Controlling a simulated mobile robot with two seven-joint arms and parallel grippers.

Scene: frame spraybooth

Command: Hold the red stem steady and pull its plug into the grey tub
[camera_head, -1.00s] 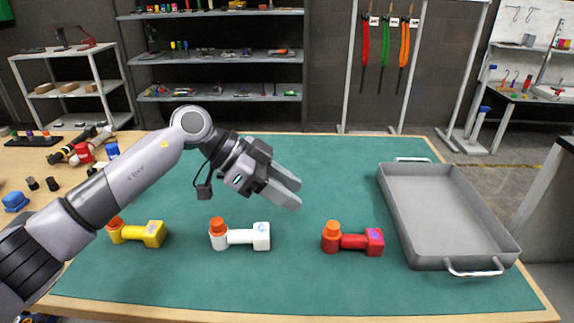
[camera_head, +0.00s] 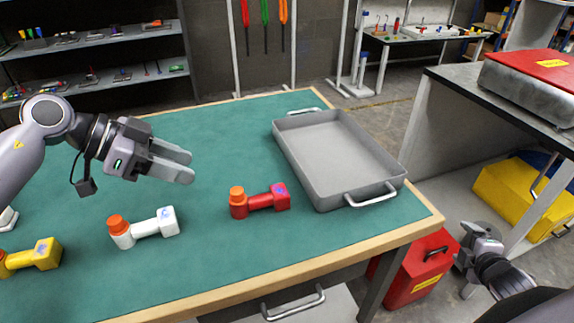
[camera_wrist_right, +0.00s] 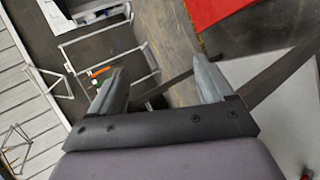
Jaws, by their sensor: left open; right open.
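The red stem (camera_head: 262,201) lies on the green mat, with an orange plug (camera_head: 237,192) at its left end and a red block with a purple mark at its right end. The grey tub (camera_head: 335,155) stands just right of and behind it, and looks empty. My left gripper (camera_head: 190,165) is open and empty above the mat, left of and behind the red stem. My right gripper (camera_head: 478,238) is off the table at the lower right. In the right wrist view, its fingers (camera_wrist_right: 162,85) are apart with nothing between them.
A white stem (camera_head: 147,227) and a yellow stem (camera_head: 30,257) lie left of the red one. The table's wooden edge (camera_head: 300,265) runs along the front. A red case (camera_head: 417,270) stands below, near my right arm. A dark bench (camera_head: 480,100) stands at right.

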